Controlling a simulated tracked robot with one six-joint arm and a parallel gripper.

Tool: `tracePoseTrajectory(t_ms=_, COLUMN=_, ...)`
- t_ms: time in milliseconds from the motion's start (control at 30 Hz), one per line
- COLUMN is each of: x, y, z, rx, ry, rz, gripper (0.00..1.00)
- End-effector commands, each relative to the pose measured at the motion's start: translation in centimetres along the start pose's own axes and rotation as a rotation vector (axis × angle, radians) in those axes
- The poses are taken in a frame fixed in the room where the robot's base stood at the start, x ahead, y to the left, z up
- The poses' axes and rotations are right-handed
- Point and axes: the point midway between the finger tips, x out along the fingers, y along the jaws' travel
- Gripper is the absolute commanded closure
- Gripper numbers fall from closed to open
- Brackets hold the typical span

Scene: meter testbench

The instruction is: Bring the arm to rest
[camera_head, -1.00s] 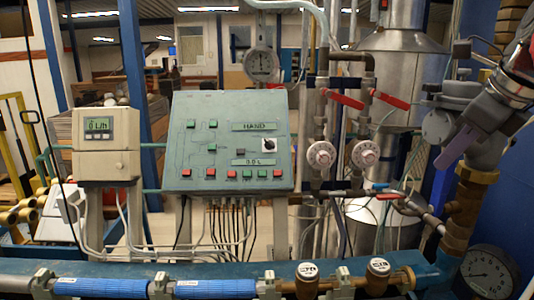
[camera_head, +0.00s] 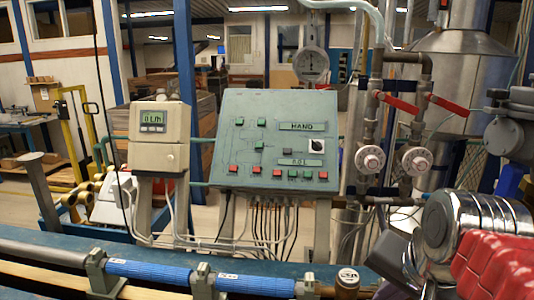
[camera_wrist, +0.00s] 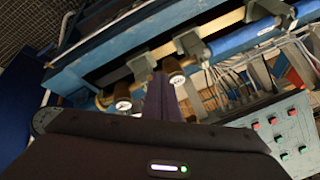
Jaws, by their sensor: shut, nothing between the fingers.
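My gripper (camera_wrist: 158,88) shows in the wrist view as two dark purple fingers pressed together, with nothing between them. The fingers point toward the blue bench beam and the brown-bodied meters with white caps, and look apart from them, though depth is hard to judge. In the head view my arm (camera_head: 480,225) is at the lower right, with a silver cylindrical joint and a red ribbed cover. A dark grey part (camera_head: 393,256) of the arm end shows beside it; the fingertips cannot be made out there.
The green control panel (camera_head: 277,140) and the beige flow display (camera_head: 158,135) stand behind the blue pipe (camera_head: 150,272). Valves with red handles (camera_head: 400,103) stand near my arm on the right. A capped meter (camera_head: 347,280) stands at the front. Open floor shows at the left.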

Motion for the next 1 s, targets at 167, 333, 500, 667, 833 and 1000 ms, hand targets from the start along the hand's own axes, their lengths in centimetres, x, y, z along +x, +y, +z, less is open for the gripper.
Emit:
tracePoseTrajectory(t_ms=167, x=2.9, y=0.6, z=5.1, rx=-0.366, ry=-0.004, rz=-0.008, gripper=1.0)
tracePoseTrajectory(t_ms=333, x=4.9, y=1.4, z=8.2, rx=-0.63, ry=-0.001, rz=-0.015, gripper=1.0)
tracePoseTrajectory(t_ms=500, x=5.5, y=1.7, z=9.1, rx=-0.715, ry=0.002, rz=-0.016, gripper=1.0)
tracePoseTrajectory(t_ms=667, x=5.5, y=1.6, z=9.1, rx=-0.713, ry=0.002, rz=-0.016, gripper=1.0)
tracePoseTrajectory(t_ms=833, x=5.5, y=1.6, z=9.1, rx=-0.711, ry=0.002, rz=-0.016, gripper=1.0)
tracePoseTrajectory(t_ms=1000, x=5.5, y=1.6, z=9.1, rx=-0.71, ry=0.002, rz=-0.016, gripper=1.0)
